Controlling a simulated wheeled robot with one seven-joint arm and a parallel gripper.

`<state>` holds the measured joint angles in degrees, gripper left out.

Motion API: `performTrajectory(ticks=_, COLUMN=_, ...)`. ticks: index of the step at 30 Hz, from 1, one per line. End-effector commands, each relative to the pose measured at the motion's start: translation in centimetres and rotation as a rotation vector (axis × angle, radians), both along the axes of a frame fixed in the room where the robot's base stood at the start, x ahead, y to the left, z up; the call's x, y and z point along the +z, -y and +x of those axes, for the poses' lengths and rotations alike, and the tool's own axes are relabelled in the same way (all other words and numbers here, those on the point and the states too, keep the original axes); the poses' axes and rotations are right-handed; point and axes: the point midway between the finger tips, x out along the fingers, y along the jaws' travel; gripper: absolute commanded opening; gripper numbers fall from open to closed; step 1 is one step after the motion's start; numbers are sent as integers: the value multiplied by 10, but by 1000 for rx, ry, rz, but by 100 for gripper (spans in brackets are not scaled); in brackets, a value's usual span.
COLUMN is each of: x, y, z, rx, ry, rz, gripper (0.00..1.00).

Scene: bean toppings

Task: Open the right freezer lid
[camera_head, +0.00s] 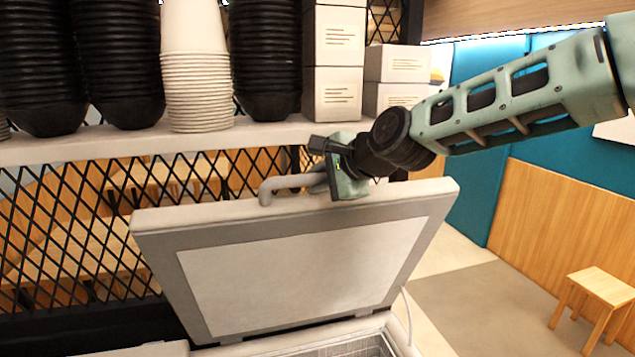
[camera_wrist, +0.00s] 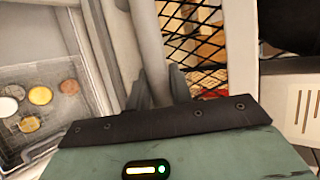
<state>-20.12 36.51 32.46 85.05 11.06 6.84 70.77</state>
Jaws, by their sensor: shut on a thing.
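The freezer lid (camera_head: 300,275) stands raised and steeply tilted in the head view, its pale inner panel facing me. A grey bar handle (camera_head: 268,190) runs along its upper edge. My gripper (camera_head: 318,180) is at the right part of this handle and shut on it; the fingertips are partly hidden behind the lid edge. In the wrist view my gripper (camera_wrist: 158,95) shows at the handle (camera_wrist: 152,50), beside the lid (camera_wrist: 118,45). The freezer opening (camera_head: 350,346) shows below the lid in the head view.
A shelf (camera_head: 130,145) with stacked black bowls (camera_head: 115,60), white cups (camera_head: 197,80) and boxes (camera_head: 333,60) is close behind the lid. A black lattice (camera_head: 75,220) stands below it. The wrist view shows round containers (camera_wrist: 40,95) inside the freezer. A wooden stool (camera_head: 598,290) stands at right.

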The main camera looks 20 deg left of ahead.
Motion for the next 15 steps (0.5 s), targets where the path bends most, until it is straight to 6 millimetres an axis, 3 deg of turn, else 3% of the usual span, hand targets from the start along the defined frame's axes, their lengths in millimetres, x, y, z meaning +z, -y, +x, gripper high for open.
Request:
performTrajectory(ticks=6, x=-1, y=0, z=0, rx=1, ry=0, rz=-2, gripper=0)
performTrajectory(ticks=7, x=-1, y=0, z=0, rx=1, ry=0, rz=-2, gripper=27)
performTrajectory(ticks=9, x=-1, y=0, z=0, rx=0, ry=-1, rz=-2, gripper=43)
performTrajectory(ticks=15, x=-1, y=0, z=0, rx=1, ry=-2, rz=-2, gripper=43)
